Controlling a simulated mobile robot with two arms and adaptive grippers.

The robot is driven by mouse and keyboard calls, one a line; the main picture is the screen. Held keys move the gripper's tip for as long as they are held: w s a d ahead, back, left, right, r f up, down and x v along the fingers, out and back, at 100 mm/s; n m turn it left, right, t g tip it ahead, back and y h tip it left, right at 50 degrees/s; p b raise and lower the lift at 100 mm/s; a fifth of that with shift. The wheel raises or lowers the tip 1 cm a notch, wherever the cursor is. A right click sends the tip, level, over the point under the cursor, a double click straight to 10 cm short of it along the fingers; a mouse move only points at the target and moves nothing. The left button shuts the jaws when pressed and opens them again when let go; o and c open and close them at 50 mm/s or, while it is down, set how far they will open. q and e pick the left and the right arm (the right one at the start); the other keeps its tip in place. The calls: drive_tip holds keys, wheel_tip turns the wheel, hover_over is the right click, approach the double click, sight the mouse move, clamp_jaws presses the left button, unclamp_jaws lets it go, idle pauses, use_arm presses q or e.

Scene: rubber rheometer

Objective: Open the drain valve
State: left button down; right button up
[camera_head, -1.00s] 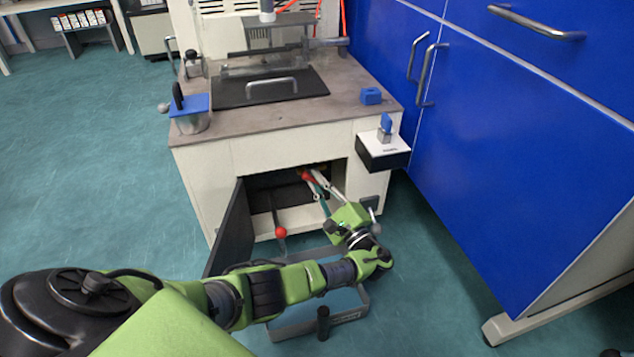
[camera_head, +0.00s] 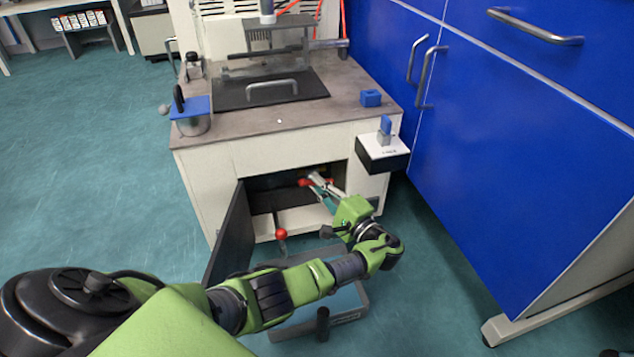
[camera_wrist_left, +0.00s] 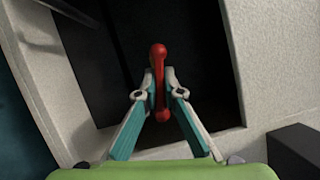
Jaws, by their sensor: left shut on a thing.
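The drain valve's red handle (camera_head: 306,183) is inside the open cabinet recess under the bench. It also shows in the left wrist view (camera_wrist_left: 158,62), upright in that picture between the fingers. My left gripper (camera_head: 322,185) reaches into the recess and is shut on the red handle, one finger on each side of it. The left gripper also shows in the left wrist view (camera_wrist_left: 161,98). The valve body behind the handle is hidden in the dark. My right gripper is not in view.
The dark cabinet door (camera_head: 230,236) stands open left of the recess. A red-knobbed lever (camera_head: 281,234) rises at the recess front. Blue cabinets (camera_head: 500,130) border the right side.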

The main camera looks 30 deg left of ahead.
use_arm(q)
drive_tip(key=shift+n+g+h+p, duration=0.3)
drive_tip(key=shift+n+h, duration=0.1)
drive_tip(key=shift+n, duration=0.7)
drive_tip(key=c, duration=2.2)
unclamp_jaws()
drive_tip(key=shift+o, duration=0.2)
drive_tip(key=shift+d, duration=0.1)
drive_tip(key=v, duration=1.2)
